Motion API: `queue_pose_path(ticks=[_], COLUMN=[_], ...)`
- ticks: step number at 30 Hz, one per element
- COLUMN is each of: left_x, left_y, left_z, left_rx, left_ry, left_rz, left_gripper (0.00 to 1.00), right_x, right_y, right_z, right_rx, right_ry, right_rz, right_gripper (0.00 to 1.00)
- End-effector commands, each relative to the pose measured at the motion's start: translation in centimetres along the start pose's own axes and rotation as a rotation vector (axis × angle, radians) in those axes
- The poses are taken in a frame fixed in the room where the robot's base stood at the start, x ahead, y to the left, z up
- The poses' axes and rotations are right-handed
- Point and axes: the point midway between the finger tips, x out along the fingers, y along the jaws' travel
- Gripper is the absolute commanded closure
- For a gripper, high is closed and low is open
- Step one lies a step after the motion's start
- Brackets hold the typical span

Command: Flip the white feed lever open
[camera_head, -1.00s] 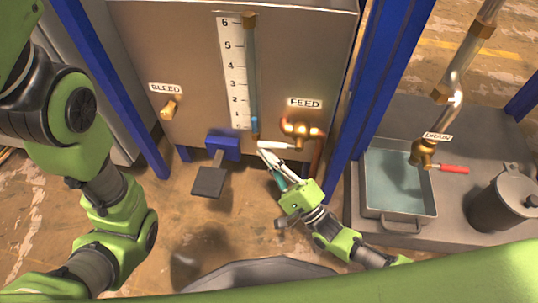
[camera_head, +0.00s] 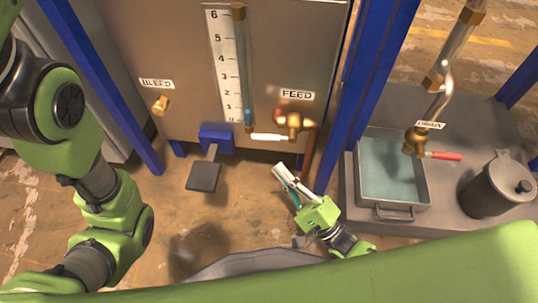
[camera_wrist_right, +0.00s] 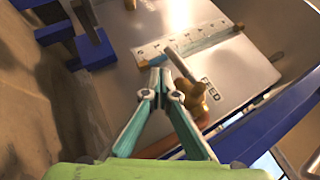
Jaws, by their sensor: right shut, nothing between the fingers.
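The white feed lever (camera_head: 268,137) points left, roughly level, from the brass valve (camera_head: 294,121) under the FEED label (camera_head: 297,95) on the chamber front. My right gripper (camera_head: 281,170) is shut and empty. It is below the lever in the head view, with a visible gap between them. In the right wrist view the closed fingertips (camera_wrist_right: 160,66) overlap the lever (camera_wrist_right: 181,66) in the picture, and the brass valve (camera_wrist_right: 190,92) shows behind the right finger. My left arm is at the left of the head view, but its gripper is out of view.
A gauge (camera_head: 229,75) stands left of the valve. The BLEED knob (camera_head: 160,105) is further left. A blue bracket with a grey pedal (camera_head: 203,177) sits below. To the right are a blue post (camera_head: 362,95), a water-filled tray (camera_head: 395,206), the red-handled DRAIN valve (camera_head: 415,141) and a pot (camera_head: 492,190).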

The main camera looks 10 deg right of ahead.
Motion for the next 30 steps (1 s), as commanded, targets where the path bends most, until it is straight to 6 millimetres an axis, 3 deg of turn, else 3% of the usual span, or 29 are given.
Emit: queue_pose_path(ticks=[3, 9, 26, 30], left_x=[0.0, 0.0, 0.0, 0.1], left_y=[0.0, 0.0, 0.0, -0.3], left_z=[0.0, 0.0, 0.0, 1.1], left_rx=[0.000, 0.000, 0.000, -0.003], left_ry=[0.000, 0.000, 0.000, -0.025], left_rz=[0.001, 0.001, 0.001, -0.007], left_gripper=[0.60, 0.60, 0.60, 0.60], right_x=[-2.0, -3.5, -3.6, -3.0], right_y=[0.1, 0.0, 0.0, -1.0], right_z=[0.0, 0.0, 0.0, 0.3], right_rx=[0.000, 0.001, 0.001, 0.001], right_ry=[0.001, 0.001, 0.000, 0.000], right_rz=[0.002, 0.001, 0.000, 0.000], right_gripper=[1.00, 1.00, 1.00, 1.00])
